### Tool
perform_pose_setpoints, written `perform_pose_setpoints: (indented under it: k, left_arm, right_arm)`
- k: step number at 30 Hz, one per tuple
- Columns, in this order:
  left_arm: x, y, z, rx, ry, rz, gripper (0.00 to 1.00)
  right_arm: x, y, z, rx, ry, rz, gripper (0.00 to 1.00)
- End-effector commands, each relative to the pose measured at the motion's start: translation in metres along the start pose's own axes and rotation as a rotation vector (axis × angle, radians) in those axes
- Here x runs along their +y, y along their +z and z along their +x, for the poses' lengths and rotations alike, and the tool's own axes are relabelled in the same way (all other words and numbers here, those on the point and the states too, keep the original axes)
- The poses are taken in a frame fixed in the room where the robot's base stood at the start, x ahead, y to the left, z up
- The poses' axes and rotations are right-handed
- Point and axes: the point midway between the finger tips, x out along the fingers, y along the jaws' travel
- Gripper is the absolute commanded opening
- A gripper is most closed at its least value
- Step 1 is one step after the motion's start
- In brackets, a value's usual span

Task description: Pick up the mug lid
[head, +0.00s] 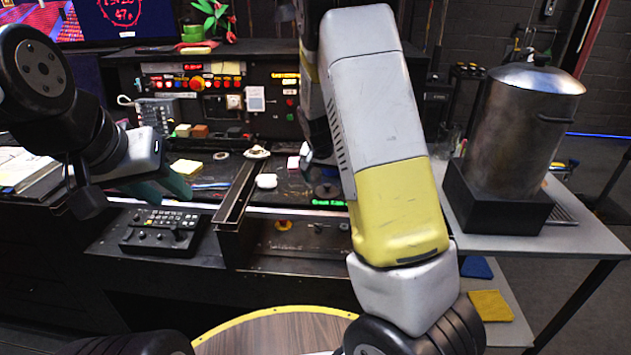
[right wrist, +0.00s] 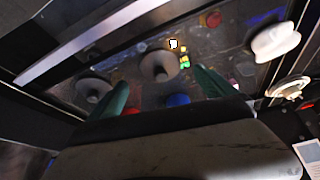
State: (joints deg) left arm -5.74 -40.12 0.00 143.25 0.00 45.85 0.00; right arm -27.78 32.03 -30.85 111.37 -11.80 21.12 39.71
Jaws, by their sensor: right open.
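Two small pale objects rest on the console, and I cannot tell for sure which is the mug lid. A white rounded one (head: 266,181) lies right of the dark rail, and a cream disc-like one (head: 256,152) lies behind it. In the right wrist view the white one (right wrist: 275,42) is at the upper right and the cream one (right wrist: 290,88) is below it. My right gripper (right wrist: 162,90) is open and empty above the panel, left of both; in the head view my arm mostly hides it. My left gripper (head: 168,187) hangs over the console's left part, its jaw opening unclear.
A grey knob (right wrist: 160,67) and a blue button (right wrist: 178,99) lie beneath my right fingers. A raised dark rail (head: 236,195) crosses the console. A black control box (head: 160,231) sits in front. A large metal pot (head: 522,130) stands on the right table.

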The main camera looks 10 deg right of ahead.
Motion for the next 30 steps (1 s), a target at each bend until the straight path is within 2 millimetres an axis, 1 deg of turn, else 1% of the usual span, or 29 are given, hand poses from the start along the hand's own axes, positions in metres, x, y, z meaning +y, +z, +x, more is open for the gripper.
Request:
perform_pose_setpoints:
  k: [1, 6, 9, 12, 17, 18, 20, 24, 26, 27, 28, 30]
  left_arm:
    - [0.000, 0.000, 0.000, 0.000, 0.000, 0.000, 0.36]
    - [0.000, 0.000, 0.000, 0.000, 0.000, 0.000, 0.36]
    - [0.000, 0.000, 0.000, 0.000, 0.000, 0.000, 0.36]
    - [0.000, 0.000, 0.000, 0.000, 0.000, 0.000, 0.36]
    - [0.000, 0.000, 0.000, 0.000, 0.000, 0.000, 0.36]
    - [0.000, 0.000, 0.000, 0.000, 0.000, 0.000, 0.36]
    - [0.000, 0.000, 0.000, 0.000, 0.000, 0.000, 0.36]
    - [0.000, 0.000, 0.000, 0.000, 0.000, 0.000, 0.36]
    - [0.000, 0.000, 0.000, 0.000, 0.000, 0.000, 0.36]
    - [0.000, 0.000, 0.000, 0.000, 0.000, 0.000, 0.36]
    - [0.000, 0.000, 0.000, 0.000, 0.000, 0.000, 0.36]
    - [0.000, 0.000, 0.000, 0.000, 0.000, 0.000, 0.36]
  right_arm:
    - [0.000, 0.002, 0.008, -0.003, 0.003, -0.001, 0.95]
    - [-0.001, 0.004, 0.034, -0.003, 0.003, 0.000, 0.95]
    - [-0.001, 0.003, 0.043, -0.002, 0.002, 0.000, 0.95]
    - [-0.001, 0.004, 0.047, -0.001, 0.001, -0.001, 0.95]
    - [-0.002, 0.003, 0.047, -0.001, 0.000, -0.001, 0.95]
    - [-0.002, 0.003, 0.047, -0.001, 0.000, -0.001, 0.93]
    - [-0.002, 0.004, 0.047, -0.001, 0.000, -0.001, 0.81]
    - [-0.002, 0.004, 0.047, -0.001, 0.000, -0.001, 0.54]
    - [-0.002, 0.004, 0.047, -0.001, 0.000, -0.001, 0.42]
    - [-0.002, 0.004, 0.047, -0.001, 0.000, -0.001, 0.34]
    - [-0.002, 0.003, 0.047, -0.001, 0.000, -0.001, 0.30]
    - [-0.002, 0.003, 0.047, -0.001, 0.000, -0.001, 0.30]
